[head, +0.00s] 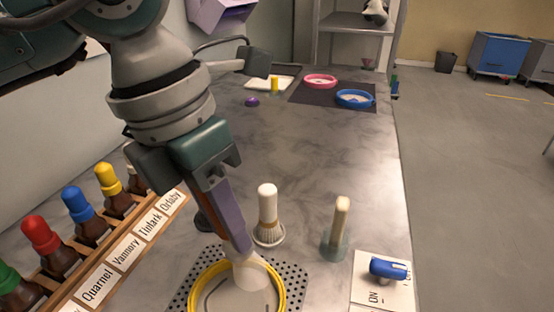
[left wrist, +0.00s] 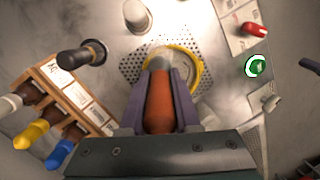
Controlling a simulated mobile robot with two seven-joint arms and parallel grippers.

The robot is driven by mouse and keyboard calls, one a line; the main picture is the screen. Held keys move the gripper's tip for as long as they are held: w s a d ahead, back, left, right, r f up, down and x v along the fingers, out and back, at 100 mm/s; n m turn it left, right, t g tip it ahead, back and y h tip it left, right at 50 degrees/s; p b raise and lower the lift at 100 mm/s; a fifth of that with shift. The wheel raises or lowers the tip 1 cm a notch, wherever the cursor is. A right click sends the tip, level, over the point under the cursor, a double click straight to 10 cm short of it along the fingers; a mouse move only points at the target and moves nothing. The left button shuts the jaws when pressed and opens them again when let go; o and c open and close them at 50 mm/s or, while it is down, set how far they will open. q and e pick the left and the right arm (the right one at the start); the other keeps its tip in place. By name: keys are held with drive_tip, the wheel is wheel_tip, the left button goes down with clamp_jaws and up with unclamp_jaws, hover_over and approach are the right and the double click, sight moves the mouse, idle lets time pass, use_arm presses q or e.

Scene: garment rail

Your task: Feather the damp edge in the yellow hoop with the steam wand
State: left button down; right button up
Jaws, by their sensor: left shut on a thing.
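My left gripper (head: 238,245) comes down from the upper left, its purple fingers shut around the steam wand (head: 215,203). The wand has an orange-brown handle, which shows between the fingers in the left wrist view (left wrist: 158,105). A pale, whitish end or puff (head: 250,272) shows below the fingertips, over the far part of the yellow hoop (head: 282,290). I cannot tell whether it touches the cloth. The hoop lies on a perforated plate (head: 297,275) and holds pale cloth with a dark curved line. The hoop's near edge is cut off. My right gripper is not in view.
A white-topped brush (head: 268,212) and a pale stick in a glass holder (head: 338,235) stand just beyond the hoop. A blue switch (head: 388,268) sits at right. A rack of dropper bottles (head: 118,203) stands at left. Pink (head: 320,80) and blue (head: 355,99) hoops lie far back.

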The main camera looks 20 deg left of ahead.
use_arm(q)
drive_tip(key=shift+s+a, duration=0.2)
drive_tip(key=shift+a, duration=0.4)
drive_tip(key=shift+s+a, duration=0.15)
drive_tip(key=shift+a, duration=0.45)
drive_tip(key=shift+s+a+p, duration=0.25)
drive_tip(key=shift+s, duration=0.5)
drive_tip(key=shift+s+a+p, duration=0.3)
drive_tip(key=shift+s, duration=0.45)
drive_tip(key=shift+s+a+p, duration=0.25)
drive_tip(key=shift+s, duration=0.5)
